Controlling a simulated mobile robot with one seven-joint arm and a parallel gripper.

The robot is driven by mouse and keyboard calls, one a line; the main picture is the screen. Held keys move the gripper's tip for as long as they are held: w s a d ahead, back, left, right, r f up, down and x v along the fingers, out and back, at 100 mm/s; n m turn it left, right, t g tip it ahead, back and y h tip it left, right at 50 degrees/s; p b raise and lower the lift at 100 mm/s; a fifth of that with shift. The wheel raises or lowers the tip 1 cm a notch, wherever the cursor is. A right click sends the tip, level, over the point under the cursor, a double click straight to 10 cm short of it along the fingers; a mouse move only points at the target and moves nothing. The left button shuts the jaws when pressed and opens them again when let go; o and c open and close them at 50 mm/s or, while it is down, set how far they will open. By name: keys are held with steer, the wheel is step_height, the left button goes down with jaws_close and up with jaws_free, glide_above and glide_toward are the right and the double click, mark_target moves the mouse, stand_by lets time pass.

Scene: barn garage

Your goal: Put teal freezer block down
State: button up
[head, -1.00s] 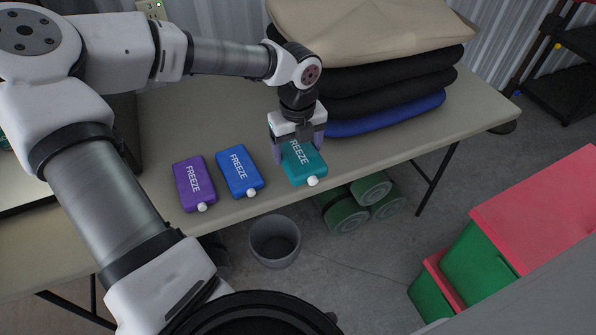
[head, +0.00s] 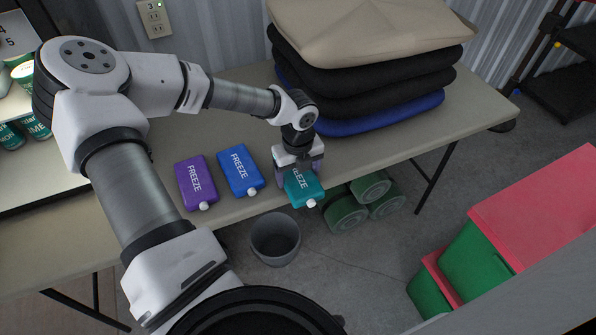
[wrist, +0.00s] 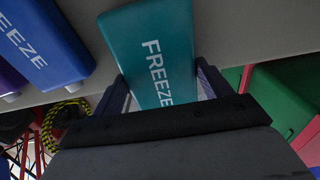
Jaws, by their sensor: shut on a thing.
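The teal freezer block (head: 305,190) has a white cap and "FREEZE" lettering. My gripper (head: 300,177) is shut on it, with a finger on each side. In the head view it is at the table's front edge, right of the blue block. I cannot tell whether it touches the table. In the wrist view the teal block (wrist: 152,50) sits between the fingers, its cap end hidden by my gripper. The table (head: 232,209) is beige.
A blue freezer block (head: 240,170) and a purple one (head: 196,183) lie to the left. Stacked cushions (head: 365,85) stand behind. A grey bin (head: 275,240) and green rolls (head: 365,200) are on the floor below. Red-lidded green boxes (head: 480,260) are at right.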

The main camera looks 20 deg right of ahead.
mark_target(298, 175)
steer(key=shift+f, duration=0.15)
steer(key=o, duration=1.3)
steer(key=shift+r+b, duration=0.6)
steer(key=shift+r, duration=5.6)
